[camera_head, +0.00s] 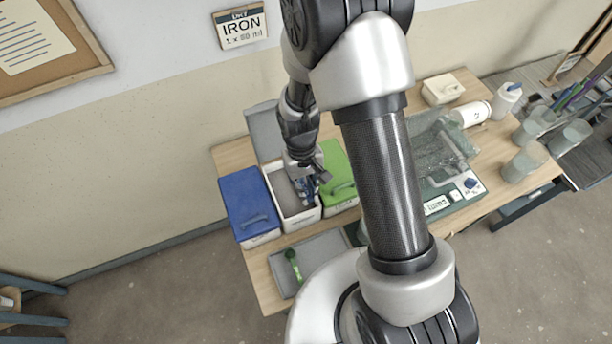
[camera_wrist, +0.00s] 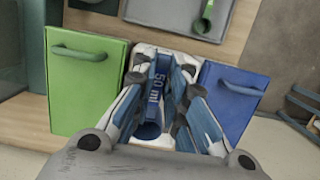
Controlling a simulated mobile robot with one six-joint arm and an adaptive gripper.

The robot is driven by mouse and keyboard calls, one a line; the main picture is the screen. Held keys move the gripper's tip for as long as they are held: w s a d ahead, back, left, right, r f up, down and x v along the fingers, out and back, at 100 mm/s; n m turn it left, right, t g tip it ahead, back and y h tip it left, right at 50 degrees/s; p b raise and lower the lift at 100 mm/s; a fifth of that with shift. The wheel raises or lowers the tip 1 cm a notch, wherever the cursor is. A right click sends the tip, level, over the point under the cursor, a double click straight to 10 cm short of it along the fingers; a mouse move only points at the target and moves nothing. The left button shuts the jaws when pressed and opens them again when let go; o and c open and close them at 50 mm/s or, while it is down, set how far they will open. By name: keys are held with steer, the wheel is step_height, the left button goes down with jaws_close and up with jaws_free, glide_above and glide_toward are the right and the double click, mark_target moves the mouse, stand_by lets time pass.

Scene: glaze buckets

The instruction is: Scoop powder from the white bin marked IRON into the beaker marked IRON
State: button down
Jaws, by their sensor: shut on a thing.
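My gripper (camera_head: 306,183) is over the open white bin (camera_head: 292,213) and is shut on a blue scoop (camera_head: 310,190). In the wrist view, my gripper (camera_wrist: 163,75) has its fingers on both sides of the blue scoop (camera_wrist: 158,92), which reads "50 ml". The bin's grey lid (camera_head: 264,132) stands open behind it. Greyish powder shows inside the bin; whether the scoop touches it or holds any, I cannot tell. The bin's front label is too small to read. Several clear beakers (camera_head: 524,163) stand at the right; no IRON marking on them is readable.
A blue-lidded bin (camera_head: 250,203) and a green-lidded bin (camera_head: 340,180) flank the open bin closely. A green scoop (camera_head: 293,265) lies in a grey tray (camera_head: 318,257) in front. A wall sign (camera_head: 240,27) reads IRON, 1 x 50 ml.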

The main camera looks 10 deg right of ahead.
steer(key=shift+f+b, duration=0.35)
steer(key=shift+f, duration=0.2)
steer(key=shift+w+a+f+t+b, duration=0.7)
steer(key=shift+w+f+b, duration=3.1)
steer(key=shift+f+b, duration=1.85)
steer(key=shift+g, duration=0.6)
steer(key=shift+s+d+r+p, duration=0.1)
steer(key=shift+s+r+p, duration=0.2)
steer(key=shift+r+p, duration=1)
steer(key=shift+s+r+p, duration=0.25)
steer(key=shift+r+p, duration=1)
steer(key=shift+p, duration=0.2)
steer(key=shift+s+d+r+p, duration=0.1)
steer(key=shift+s+r+p, duration=0.2)
steer(key=shift+r+p, duration=1)
steer(key=shift+s+d+r+t, duration=0.15)
steer(key=shift+s+r+t, duration=0.2)
steer(key=shift+s+r, duration=0.35)
steer(key=shift+s+d+r+t, duration=0.15)
steer(key=shift+s+r+t, duration=0.3)
steer(key=shift+s, duration=0.6)
steer(key=shift+s+d+r+t, duration=0.15)
steer(key=shift+s+r+t, duration=0.15)
steer(key=shift+s+r, duration=0.4)
steer(key=shift+s+f, duration=0.1)
steer(key=shift+f, duration=0.05)
